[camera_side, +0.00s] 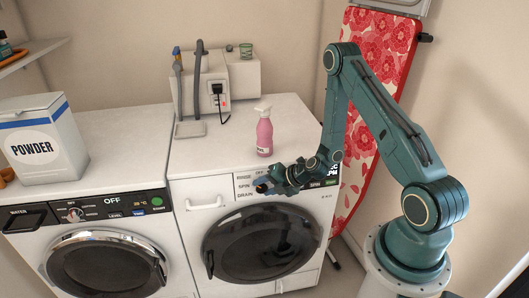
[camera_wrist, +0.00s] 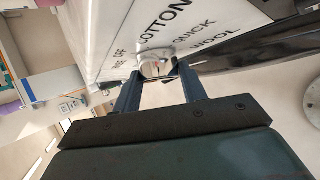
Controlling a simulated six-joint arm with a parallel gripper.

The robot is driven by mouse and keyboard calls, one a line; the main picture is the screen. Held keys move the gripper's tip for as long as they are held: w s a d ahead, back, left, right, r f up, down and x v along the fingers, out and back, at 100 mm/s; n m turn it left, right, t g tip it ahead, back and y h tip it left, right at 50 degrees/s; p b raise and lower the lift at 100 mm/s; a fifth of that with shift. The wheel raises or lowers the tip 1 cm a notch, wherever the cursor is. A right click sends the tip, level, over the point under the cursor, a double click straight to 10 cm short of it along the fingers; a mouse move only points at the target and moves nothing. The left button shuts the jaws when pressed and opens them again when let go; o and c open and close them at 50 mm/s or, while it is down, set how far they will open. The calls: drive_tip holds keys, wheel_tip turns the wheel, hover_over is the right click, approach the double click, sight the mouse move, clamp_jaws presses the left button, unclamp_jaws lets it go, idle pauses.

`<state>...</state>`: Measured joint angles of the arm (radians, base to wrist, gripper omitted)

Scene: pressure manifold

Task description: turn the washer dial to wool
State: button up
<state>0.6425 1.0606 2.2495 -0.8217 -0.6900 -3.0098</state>
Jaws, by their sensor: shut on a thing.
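The right-hand white washer (camera_side: 200,222) has a control panel with SPIN and DRAIN printed left of my gripper (camera_side: 265,185). In the wrist view, my gripper (camera_wrist: 157,72) is shut on a round silvery dial (camera_wrist: 154,68), one dark finger on each side. The words COTTON, QUICK and WOOL show on the panel (camera_wrist: 125,30) around the dial. Smaller words to the left are hard to read. The dial's pointer mark cannot be made out. In the side view, my gripper hides most of the dial.
A pink spray bottle (camera_side: 264,137) stands on the right washer's top, just behind the panel. A left washer (camera_side: 25,242) with a dark OFF panel carries a POWDER box (camera_side: 42,140). A grey-white machine with a hose (camera_side: 240,85) stands behind. A red floral ironing board (camera_side: 375,50) leans on the wall.

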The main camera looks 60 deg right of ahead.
sight(264, 190)
drive_tip(key=shift+a, duration=0.1)
drive_tip(key=o, duration=1)
drive_tip(key=shift+r, duration=0.1)
drive_tip(key=shift+w+r, duration=0.15)
drive_tip(key=shift+r, duration=9.8)
